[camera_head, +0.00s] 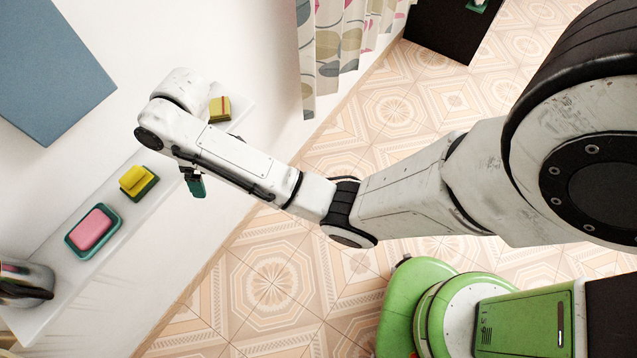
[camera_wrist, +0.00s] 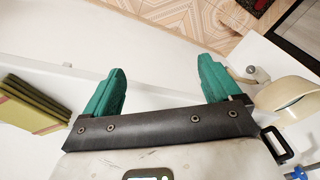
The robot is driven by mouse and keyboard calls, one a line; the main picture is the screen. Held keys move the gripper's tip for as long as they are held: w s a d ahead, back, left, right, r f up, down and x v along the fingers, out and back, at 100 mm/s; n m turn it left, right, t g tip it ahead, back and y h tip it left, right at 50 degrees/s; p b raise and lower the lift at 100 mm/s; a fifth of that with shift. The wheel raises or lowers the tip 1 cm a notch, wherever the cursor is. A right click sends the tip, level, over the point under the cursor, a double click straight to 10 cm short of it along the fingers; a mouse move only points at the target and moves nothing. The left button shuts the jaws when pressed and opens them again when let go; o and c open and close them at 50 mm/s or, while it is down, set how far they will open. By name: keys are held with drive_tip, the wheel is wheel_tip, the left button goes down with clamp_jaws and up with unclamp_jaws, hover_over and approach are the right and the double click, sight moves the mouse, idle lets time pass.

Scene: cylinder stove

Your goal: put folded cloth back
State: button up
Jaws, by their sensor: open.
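A folded yellow cloth with a red stripe (camera_head: 220,109) lies at the far end of the white wall shelf in the head view. What looks like the same cloth, olive-yellow layers with a reddish stripe (camera_wrist: 30,106), is at the left edge of the wrist view. My gripper (camera_head: 195,185) points down by the shelf's front edge, nearer to me than the cloth. In the wrist view its two green fingers (camera_wrist: 158,90) are wide apart with nothing between them. The cloth is to the side of the fingers, not touching them.
On the shelf (camera_head: 150,208) are a yellow-and-green sponge (camera_head: 138,181), a pink block in a green tray (camera_head: 92,229) and a shiny metal vessel (camera_head: 24,283). A blue panel (camera_head: 50,70) is on the wall. A curtain (camera_head: 340,45) hangs beyond. A cream round object (camera_wrist: 286,93) is at right.

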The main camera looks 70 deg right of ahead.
drive_tip(key=s+a+f+m, duration=0.1)
drive_tip(key=s+a+f, duration=0.1)
drive_tip(key=s, duration=0.4)
drive_tip(key=s+a+f+m, duration=0.1)
drive_tip(key=s+a+f, duration=0.15)
drive_tip(key=s, duration=0.45)
drive_tip(key=s+d+m+h, duration=0.2)
drive_tip(key=s+d, duration=0.3)
drive_tip(key=s, duration=0.8)
drive_tip(key=shift+s+r+m, duration=0.25)
drive_tip(key=shift+s+m, duration=0.05)
drive_tip(key=shift+s, duration=0.1)
